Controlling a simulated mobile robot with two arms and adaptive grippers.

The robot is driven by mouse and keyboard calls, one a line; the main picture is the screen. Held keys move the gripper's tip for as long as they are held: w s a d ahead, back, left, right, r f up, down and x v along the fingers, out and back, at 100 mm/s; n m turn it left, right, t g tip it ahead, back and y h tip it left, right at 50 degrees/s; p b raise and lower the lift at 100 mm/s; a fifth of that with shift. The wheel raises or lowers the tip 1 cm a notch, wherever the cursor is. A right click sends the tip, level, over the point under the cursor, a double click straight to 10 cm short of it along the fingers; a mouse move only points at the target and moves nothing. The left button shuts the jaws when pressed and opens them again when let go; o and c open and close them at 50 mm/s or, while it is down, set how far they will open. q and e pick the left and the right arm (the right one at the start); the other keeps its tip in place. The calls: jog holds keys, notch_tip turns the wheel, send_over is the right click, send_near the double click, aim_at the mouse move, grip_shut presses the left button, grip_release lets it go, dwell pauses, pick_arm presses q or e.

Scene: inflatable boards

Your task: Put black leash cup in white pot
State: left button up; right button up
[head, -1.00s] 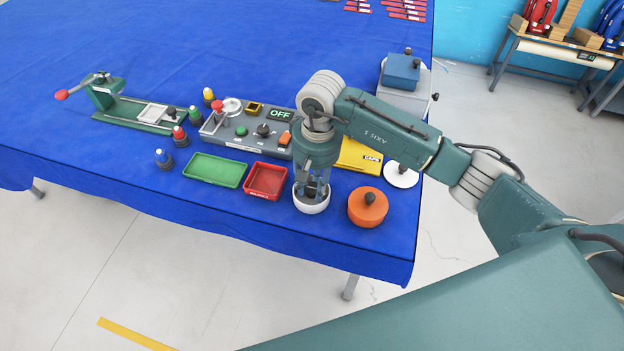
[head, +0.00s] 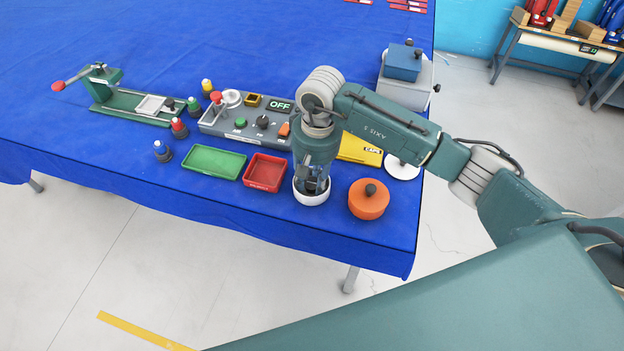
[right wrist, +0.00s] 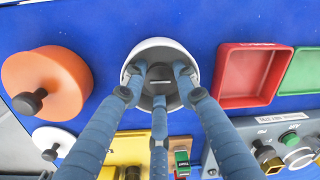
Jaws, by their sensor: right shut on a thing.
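The white pot (head: 310,198) stands near the front edge of the blue table, between a red tray and an orange lidded pot. It also shows in the right wrist view (right wrist: 151,45). My right gripper (head: 314,187) points straight down with its fingertips inside the pot's mouth. In the right wrist view its three fingers (right wrist: 160,84) are closed around a dark slotted piece (right wrist: 163,73), which looks like the black leash cup. The fingers hide much of it, and I cannot tell whether it touches the pot's bottom. My left gripper is out of view.
The red tray (head: 264,173) and green tray (head: 214,162) lie left of the pot. The orange pot (head: 368,203) with a black knob is close on the right. A control panel (head: 245,126) and yellow box (head: 360,150) are behind. Several small bottles stand at left.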

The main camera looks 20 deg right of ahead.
aim_at(315, 182)
jog(key=shift+f+b, duration=0.3)
jog(key=shift+f, duration=0.05)
jog(key=o, duration=1)
jog(key=shift+c, duration=0.2)
notch_tip(315, 182, up, 12)
jog(key=shift+d, duration=0.35)
